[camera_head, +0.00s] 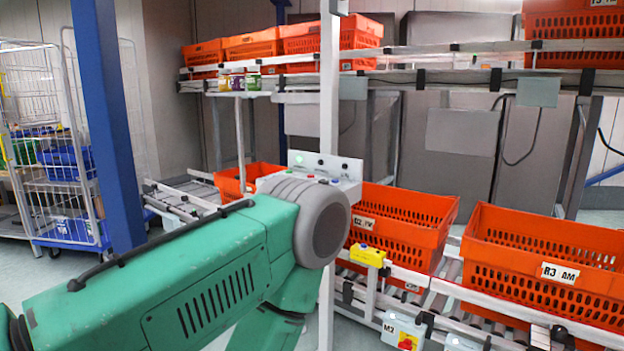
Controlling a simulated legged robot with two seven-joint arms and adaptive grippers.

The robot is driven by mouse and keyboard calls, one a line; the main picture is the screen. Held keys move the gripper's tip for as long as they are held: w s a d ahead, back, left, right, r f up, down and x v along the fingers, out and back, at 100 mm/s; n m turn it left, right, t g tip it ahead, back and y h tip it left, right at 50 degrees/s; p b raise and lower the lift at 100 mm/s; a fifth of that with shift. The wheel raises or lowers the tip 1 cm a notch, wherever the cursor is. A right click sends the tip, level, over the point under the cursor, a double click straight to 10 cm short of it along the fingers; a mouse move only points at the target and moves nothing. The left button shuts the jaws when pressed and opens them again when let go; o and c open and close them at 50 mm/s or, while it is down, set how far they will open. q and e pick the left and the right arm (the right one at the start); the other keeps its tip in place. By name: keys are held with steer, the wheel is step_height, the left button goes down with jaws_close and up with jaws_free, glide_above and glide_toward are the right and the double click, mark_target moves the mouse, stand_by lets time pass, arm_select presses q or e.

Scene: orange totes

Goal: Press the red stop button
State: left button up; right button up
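A white control panel (345,167) is mounted by the white post in the middle of the view, above the conveyor. A small red button (311,175) shows low on the panel, just above the grey joint of my green arm, which covers the panel's lower left part. My arm comes in from the lower left and bends down at that joint. Neither of my grippers shows, so I cannot see their fingers or their distance from the panel.
Orange totes stand on the lower conveyor (440,290), one marked R3 AM (545,262). More totes sit on the upper rack (460,55). A yellow box (367,255) and an M2 box with a red-and-yellow switch (404,332) hang at the conveyor's front. A blue post (108,120) and wire cart (65,150) stand left.

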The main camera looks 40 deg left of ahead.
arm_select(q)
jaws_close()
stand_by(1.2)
